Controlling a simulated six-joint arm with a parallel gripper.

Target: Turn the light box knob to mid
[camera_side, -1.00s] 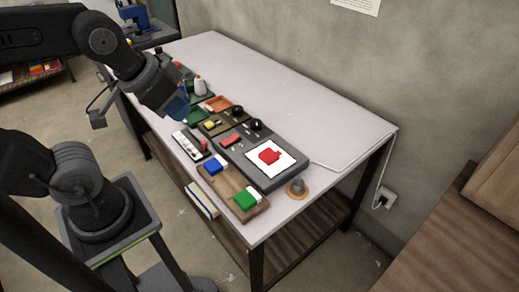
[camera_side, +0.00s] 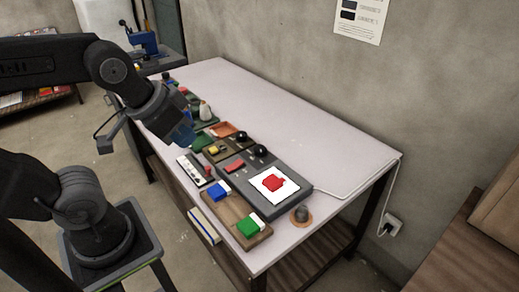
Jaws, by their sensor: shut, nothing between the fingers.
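The light box (camera_side: 294,204) is a dark grey slab at the near right part of the table, with a lit white panel (camera_side: 266,194) carrying a red shape (camera_side: 273,183). A round black knob (camera_side: 261,151) stands at its far end. A second black knob (camera_side: 242,136) stands just beyond, on a brownish panel. Which way either knob points is too small to tell. My gripper (camera_side: 184,137) is over the table's left edge, left of the knobs and apart from them. It appears shut, with its bluish tip partly hidden.
A wooden tray (camera_side: 229,209) with a blue block and a green block lies in front of the light box. A white power strip (camera_side: 190,169) and a white bottle (camera_side: 205,112) are nearer my gripper. A grey piece on an orange disc (camera_side: 301,216) is at the near corner. The table's back is clear.

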